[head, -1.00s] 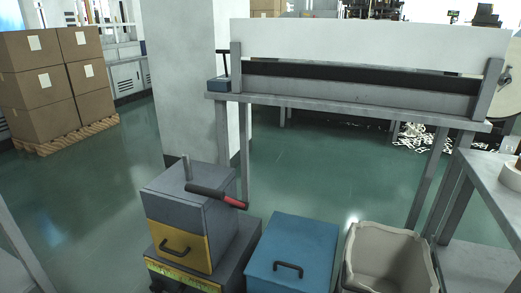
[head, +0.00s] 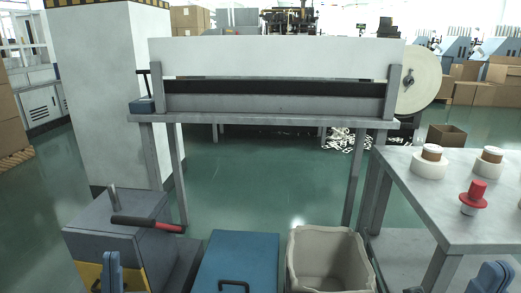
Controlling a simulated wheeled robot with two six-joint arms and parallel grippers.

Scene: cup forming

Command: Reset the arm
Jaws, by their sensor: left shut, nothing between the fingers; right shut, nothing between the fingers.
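My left gripper (head: 111,272) shows as a small blue shape at the bottom left of the head view, in front of the grey and yellow box. It is shut and holds nothing that I can see. My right gripper (head: 492,278) shows as a blue shape at the bottom right, below the grey side table. It is shut with nothing visible in it. Both are cut off by the lower picture edge, and the rest of both arms is out of view.
A grey and yellow box (head: 122,232) with a red-handled lever, a blue box (head: 238,258) and a beige bin (head: 330,255) stand in front. A grey side table (head: 450,195) holds white rolls and a red-topped item (head: 473,194). A long bench (head: 270,118) stands behind, with open floor beneath.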

